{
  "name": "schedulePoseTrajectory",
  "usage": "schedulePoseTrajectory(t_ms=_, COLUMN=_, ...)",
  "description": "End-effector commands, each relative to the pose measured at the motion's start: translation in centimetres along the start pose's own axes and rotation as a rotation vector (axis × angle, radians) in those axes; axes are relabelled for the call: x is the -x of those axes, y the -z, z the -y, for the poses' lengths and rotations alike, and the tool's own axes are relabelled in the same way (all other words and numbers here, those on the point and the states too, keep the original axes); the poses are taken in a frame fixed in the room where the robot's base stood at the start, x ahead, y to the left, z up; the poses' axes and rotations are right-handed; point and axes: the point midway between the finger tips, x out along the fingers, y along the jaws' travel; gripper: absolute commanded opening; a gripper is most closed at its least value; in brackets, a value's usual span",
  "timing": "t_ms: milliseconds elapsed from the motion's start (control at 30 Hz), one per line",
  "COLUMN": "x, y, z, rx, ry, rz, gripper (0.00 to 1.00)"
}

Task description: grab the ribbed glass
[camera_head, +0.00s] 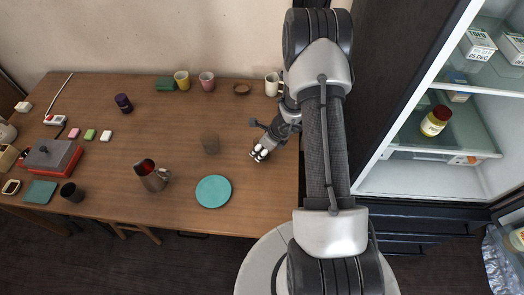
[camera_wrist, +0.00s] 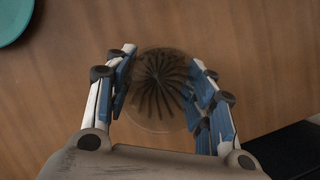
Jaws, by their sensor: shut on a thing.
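My gripper (camera_head: 260,152) is over the right part of the wooden table, pointing down. In the wrist view, my gripper (camera_wrist: 164,62) has its two fingers on either side of a clear round glass with dark radial ribs (camera_wrist: 160,85), seen from above. The fingers are shut on this ribbed glass. In the head view the held glass can hardly be made out at the fingertips. Whether it touches the table is not clear.
A metal jug (camera_head: 152,176) is further left. Cups (camera_head: 207,81) and a white mug (camera_head: 272,84) line the back. An open fridge (camera_head: 430,130) is at right.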

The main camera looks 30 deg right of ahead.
Motion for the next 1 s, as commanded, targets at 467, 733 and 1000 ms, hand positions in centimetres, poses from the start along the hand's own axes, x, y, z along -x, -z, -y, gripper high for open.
schedulePoseTrajectory(t_ms=467, x=0.2, y=-0.1, z=0.0, rx=0.001, ry=0.000, rz=0.001, gripper=0.21)
schedulePoseTrajectory(t_ms=733, x=3.0, y=-1.3, z=0.1, rx=0.002, ry=0.002, rz=0.002, gripper=0.21)
schedulePoseTrajectory(t_ms=1000, x=9.2, y=-3.9, z=0.1, rx=0.002, ry=0.003, rz=0.003, gripper=0.21)
